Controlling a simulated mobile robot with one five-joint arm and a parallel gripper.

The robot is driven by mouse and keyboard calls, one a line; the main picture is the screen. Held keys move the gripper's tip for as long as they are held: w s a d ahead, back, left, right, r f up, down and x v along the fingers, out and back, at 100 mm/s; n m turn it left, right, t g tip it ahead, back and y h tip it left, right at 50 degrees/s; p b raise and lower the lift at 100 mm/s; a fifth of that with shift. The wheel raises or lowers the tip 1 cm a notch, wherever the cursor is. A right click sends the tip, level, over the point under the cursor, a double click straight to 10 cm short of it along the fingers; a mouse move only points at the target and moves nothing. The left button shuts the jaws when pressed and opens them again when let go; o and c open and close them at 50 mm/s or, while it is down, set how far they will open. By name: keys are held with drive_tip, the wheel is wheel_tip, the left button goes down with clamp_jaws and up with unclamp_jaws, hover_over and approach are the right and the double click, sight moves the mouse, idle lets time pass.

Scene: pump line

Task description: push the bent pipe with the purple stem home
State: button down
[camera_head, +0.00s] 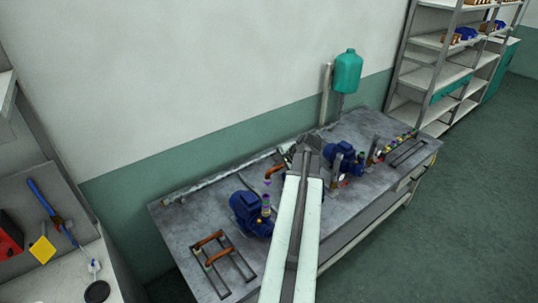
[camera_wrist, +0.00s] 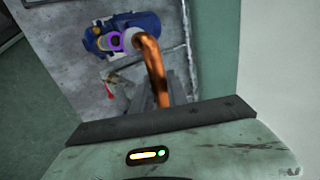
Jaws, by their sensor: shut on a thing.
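The bent copper-orange pipe (camera_wrist: 154,68) is held in my gripper (camera_wrist: 153,92). Its free end carries a purple stem (camera_wrist: 116,41), which overlaps the blue pump (camera_wrist: 146,22) in the wrist view. In the head view the pipe (camera_head: 274,170) sticks out left of my gripper (camera_head: 305,158), with its purple end pointing down. The blue pump (camera_head: 245,212) stands below it on the bench, with a yellow and purple banded upright port. A small gap shows between the purple end and the port. My arm and jaws hide the pipe's other end.
The grey bench (camera_head: 185,218) has a rack with orange pipes (camera_head: 208,240) at its front left. Another blue pump (camera_head: 345,157) stands to the right, near a red-handled part. A teal tank (camera_head: 347,72) rises behind. Open floor lies to the right.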

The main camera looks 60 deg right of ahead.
drive_tip(key=shift+f, duration=0.2)
wheel_tip(320, 180, down, 6)
drive_tip(key=b, duration=0.6)
drive_tip(key=shift+w+a+f+b, duration=0.15)
drive_tip(key=shift+w+f+b, duration=0.05)
drive_tip(key=shift+b, duration=0.15)
drive_tip(key=shift+w+a, duration=0.1)
drive_tip(key=shift+f, duration=0.2)
idle(1.8)
drive_tip(key=shift+r, duration=0.2)
idle(0.7)
drive_tip(key=c, duration=1.6)
unclamp_jaws()
